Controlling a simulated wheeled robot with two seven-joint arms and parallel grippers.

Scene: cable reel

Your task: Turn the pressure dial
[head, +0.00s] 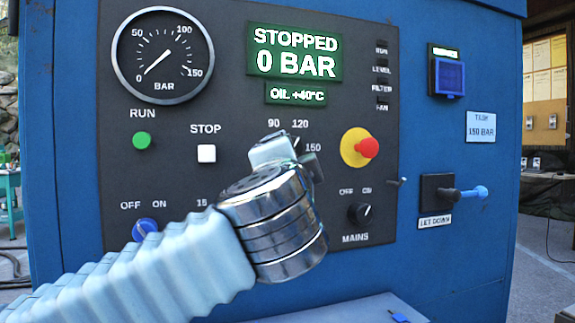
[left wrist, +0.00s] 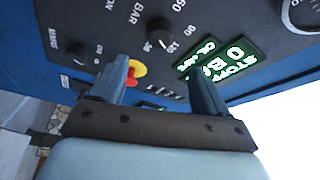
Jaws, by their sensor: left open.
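The pressure dial (left wrist: 159,34) is a black round knob with a white mark and a ring of numbers, seen in the left wrist view. It lies ahead of my left gripper (left wrist: 158,70), between the lines of its two fingers and apart from them. In the head view my left gripper (head: 291,157) is in front of the panel and covers most of the dial. The numbers 90, 120 and 150 show around it. The left gripper is open and empty. The exact setting of the dial is hard to read. My right gripper is not in view.
The display (head: 295,54) reads STOPPED, 0 BAR; the gauge (head: 162,55) needle points at 0. Nearby are the red emergency button (head: 367,148), mains switch (head: 360,213), green run button (head: 141,140), white stop button (head: 206,153) and blue knob (head: 145,228). A label (head: 480,127) reads 150 BAR.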

